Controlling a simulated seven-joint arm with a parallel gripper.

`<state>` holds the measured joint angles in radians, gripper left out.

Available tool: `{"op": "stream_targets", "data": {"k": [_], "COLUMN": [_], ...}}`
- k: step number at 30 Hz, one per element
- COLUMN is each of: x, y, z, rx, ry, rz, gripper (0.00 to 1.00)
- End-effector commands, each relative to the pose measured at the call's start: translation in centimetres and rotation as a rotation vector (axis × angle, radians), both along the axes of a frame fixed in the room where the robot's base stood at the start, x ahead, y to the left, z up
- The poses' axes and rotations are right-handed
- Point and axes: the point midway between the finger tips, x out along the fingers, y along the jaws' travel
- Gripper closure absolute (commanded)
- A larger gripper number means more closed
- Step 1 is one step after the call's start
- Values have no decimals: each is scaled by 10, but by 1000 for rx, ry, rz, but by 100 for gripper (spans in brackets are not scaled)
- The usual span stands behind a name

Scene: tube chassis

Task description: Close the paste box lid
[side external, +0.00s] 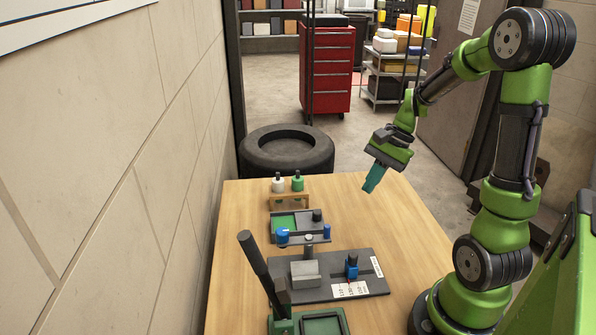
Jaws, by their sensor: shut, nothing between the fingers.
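My gripper (374,179) has teal fingers that are shut and empty. It hangs in the air above the back right of the wooden table, right of the small items and touching nothing. I cannot tell for sure which item is the paste box. A shallow grey box (300,239) with a green inside stands toward the back of the table, with a blue round knob and dark and blue posts on it. A green item with a dark recessed square (322,325) is cut off by the bottom edge. No lid can be made out clearly.
A dark plate (335,289) bears a grey block, a blue clamp and labels. A long black lever (259,267) rises at the front left. The table's right side (395,235) is clear. A wall stands left.

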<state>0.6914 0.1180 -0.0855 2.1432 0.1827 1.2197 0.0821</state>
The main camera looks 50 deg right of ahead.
Motion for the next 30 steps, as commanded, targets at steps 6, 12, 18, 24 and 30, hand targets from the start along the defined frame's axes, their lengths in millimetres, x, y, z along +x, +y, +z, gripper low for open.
{"op": "stream_targets", "data": {"k": [6, 12, 18, 24, 30], "x": [-2, 19, 26, 43, 60], "y": [-60, -71, -56, -30, -4], "z": [-38, -25, -34, -62, -90], "rx": [335, 517, 542, 541, 539], "ry": [108, 107, 117, 119, 119], "rz": [-388, -529, -538, -536, -535], "gripper": [100, 100, 100, 100, 100]}}
